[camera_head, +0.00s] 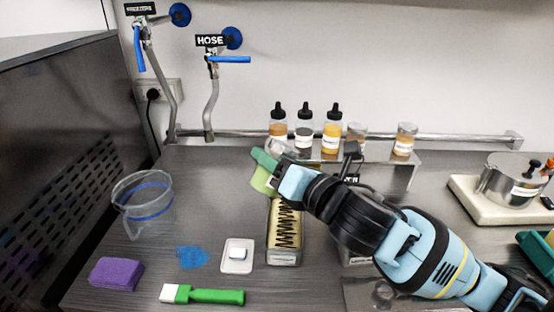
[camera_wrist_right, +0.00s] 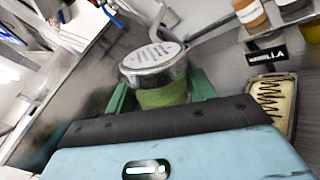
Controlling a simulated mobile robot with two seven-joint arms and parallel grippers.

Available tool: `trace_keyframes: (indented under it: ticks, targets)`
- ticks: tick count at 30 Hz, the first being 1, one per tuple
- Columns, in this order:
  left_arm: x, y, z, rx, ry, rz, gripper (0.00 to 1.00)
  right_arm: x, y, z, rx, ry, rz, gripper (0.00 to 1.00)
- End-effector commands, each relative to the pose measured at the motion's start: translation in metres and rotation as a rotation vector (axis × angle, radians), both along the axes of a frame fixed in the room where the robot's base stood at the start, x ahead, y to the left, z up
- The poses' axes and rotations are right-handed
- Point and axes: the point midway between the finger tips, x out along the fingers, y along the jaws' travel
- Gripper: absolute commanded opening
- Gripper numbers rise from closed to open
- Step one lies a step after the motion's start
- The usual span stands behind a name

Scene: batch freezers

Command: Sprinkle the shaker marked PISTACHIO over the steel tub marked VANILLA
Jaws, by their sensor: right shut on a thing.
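My right gripper (camera_head: 266,167) is shut on a shaker (camera_head: 261,181) with green contents, above the back end of a long steel tub (camera_head: 284,258). In the right wrist view the shaker (camera_wrist_right: 155,66) has a round steel lid with print too blurred to read. It sits between the green fingers (camera_wrist_right: 160,95). The tub (camera_wrist_right: 273,88) shows there at the right, beside a black sign (camera_wrist_right: 266,55) ending in "ILLA". The tub holds a pale filling with dark zigzag drizzle. My arm hides part of the area behind it. My left gripper is out of view.
Several bottles and jars (camera_head: 333,135) stand on a rear shelf. A clear bucket (camera_head: 142,205), purple sponge (camera_head: 116,273), green-handled scraper (camera_head: 203,295) and small white dish (camera_head: 237,256) lie left of the tub. A steel pot (camera_head: 512,180) stands at the right.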

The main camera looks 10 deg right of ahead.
Motion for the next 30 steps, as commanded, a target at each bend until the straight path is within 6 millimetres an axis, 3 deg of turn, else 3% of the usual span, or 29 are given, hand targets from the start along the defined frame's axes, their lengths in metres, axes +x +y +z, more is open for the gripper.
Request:
trace_keyframes:
  ticks: [5, 30]
  targets:
    - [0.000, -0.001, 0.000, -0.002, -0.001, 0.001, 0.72, -0.001, 0.002, -0.007, 0.061, 0.026, 0.001, 0.30]
    - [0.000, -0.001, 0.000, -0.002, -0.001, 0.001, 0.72, -0.006, 0.013, -0.083, 0.692, 0.305, -0.002, 0.30]
